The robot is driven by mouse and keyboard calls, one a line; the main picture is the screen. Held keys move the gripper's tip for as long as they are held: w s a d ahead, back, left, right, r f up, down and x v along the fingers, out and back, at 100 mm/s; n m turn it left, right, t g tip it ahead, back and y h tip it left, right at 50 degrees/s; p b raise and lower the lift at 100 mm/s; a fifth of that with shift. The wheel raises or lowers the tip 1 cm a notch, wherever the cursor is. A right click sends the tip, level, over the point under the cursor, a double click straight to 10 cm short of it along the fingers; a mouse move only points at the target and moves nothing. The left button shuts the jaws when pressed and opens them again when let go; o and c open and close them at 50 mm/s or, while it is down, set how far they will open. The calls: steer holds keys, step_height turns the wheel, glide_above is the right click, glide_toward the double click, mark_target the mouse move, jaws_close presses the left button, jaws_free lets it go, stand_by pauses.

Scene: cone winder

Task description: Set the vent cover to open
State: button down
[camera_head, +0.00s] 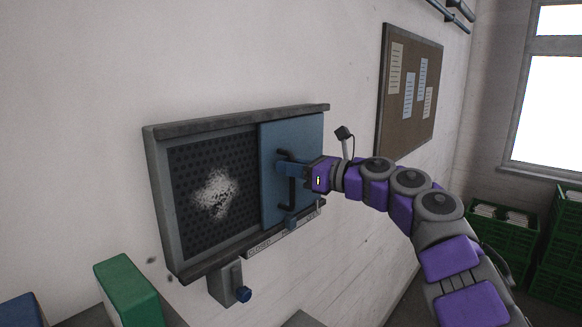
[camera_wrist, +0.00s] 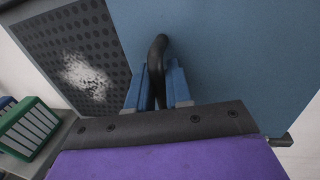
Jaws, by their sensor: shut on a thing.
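The vent cover (camera_head: 294,135) is a blue sliding panel in a grey wall frame (camera_head: 232,120). It stands at the right end of the frame, and the dark perforated grille (camera_head: 190,165) with a pale dusty patch is bare on the left. My gripper (camera_head: 289,168) is at the cover's black handle, with its blue fingers on either side of it. In the wrist view the handle (camera_wrist: 157,70) passes between the fingers, and the blue cover (camera_wrist: 230,50) fills the right side. A label strip (camera_head: 270,243) under the frame reads "CLOSED" at its left part; its right part is unclear.
A green box (camera_head: 128,290) stands at lower left. A noticeboard (camera_head: 410,90) is on the wall to the right, and green crates (camera_head: 503,232) stand at far right.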

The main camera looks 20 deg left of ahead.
steer(key=c, duration=1.2)
jaws_free()
steer(key=shift+s+a, duration=0.1)
steer(key=shift+d+f+b, duration=0.15)
steer(key=shift+d+b, duration=0.25)
steer(key=shift+d, duration=0.15)
steer(key=s+d+b, duration=0.1)
steer(key=d+b, duration=0.1)
steer(key=d, duration=0.3)
steer(key=s+d+b, duration=0.1)
steer(key=d+b, duration=0.1)
steer(key=d, duration=0.3)
steer(key=s+d+b, duration=0.1)
steer(key=d+b, duration=0.1)
steer(key=d, duration=0.4)
steer(key=shift+s, duration=0.1)
steer(key=shift+r, duration=0.2)
